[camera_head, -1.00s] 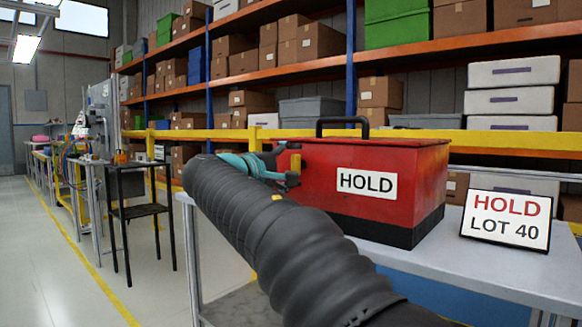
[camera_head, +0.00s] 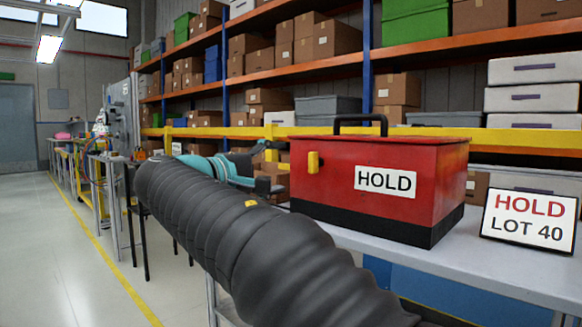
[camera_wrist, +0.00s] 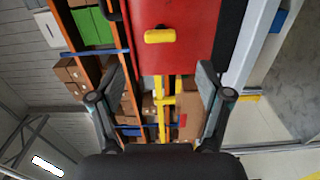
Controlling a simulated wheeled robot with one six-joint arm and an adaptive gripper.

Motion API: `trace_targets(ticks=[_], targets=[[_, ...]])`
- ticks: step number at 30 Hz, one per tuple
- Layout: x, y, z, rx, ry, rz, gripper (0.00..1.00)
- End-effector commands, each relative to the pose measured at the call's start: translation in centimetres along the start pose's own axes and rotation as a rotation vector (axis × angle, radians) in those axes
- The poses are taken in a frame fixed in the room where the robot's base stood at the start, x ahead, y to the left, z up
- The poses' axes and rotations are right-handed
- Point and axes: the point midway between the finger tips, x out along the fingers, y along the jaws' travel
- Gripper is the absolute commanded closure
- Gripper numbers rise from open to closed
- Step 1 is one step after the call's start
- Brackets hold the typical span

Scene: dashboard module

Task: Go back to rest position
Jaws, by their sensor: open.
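My gripper (camera_wrist: 160,95) is open and empty in the wrist view, its two fingers apart with shelving and yellow rail visible between them. In the head view my gripper (camera_head: 276,166) shows at the end of my black-sleeved arm, just left of the red box. The red box (camera_head: 335,165) has a black base, a black top handle, a yellow latch (camera_head: 313,162) and a white HOLD label. It stands closed on the grey table (camera_head: 480,268). In the wrist view the latch (camera_wrist: 160,36) lies beyond the fingertips, apart from them.
A HOLD LOT 40 sign (camera_head: 529,219) stands right of the box. Orange shelves (camera_head: 300,66) with cartons and bins run behind a yellow rail. A black stand (camera_head: 140,215) and further benches are at the left. The floor aisle (camera_head: 60,270) on the left is clear.

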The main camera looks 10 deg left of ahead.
Motion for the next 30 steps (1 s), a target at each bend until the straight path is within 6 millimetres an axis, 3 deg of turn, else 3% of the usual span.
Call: trace_targets(ticks=[6,15,18,20,23,25,28,30], targets=[[-1.3,0.0,0.0,0.000,0.000,0.000,0.23],[-1.3,0.0,0.0,0.002,0.001,0.000,0.23],[-1.3,-0.5,-0.8,0.010,0.036,-0.022,0.23],[-1.4,-2.2,-1.7,0.002,0.070,-0.070,0.23],[-1.8,-7.2,-3.2,-0.038,0.126,-0.184,0.23],[-2.6,-11.5,-3.4,-0.065,0.171,-0.298,0.23],[-3.1,-16.8,-1.3,-0.073,0.203,-0.490,0.23],[-3.1,-19.8,1.4,-0.053,0.197,-0.624,0.23]])
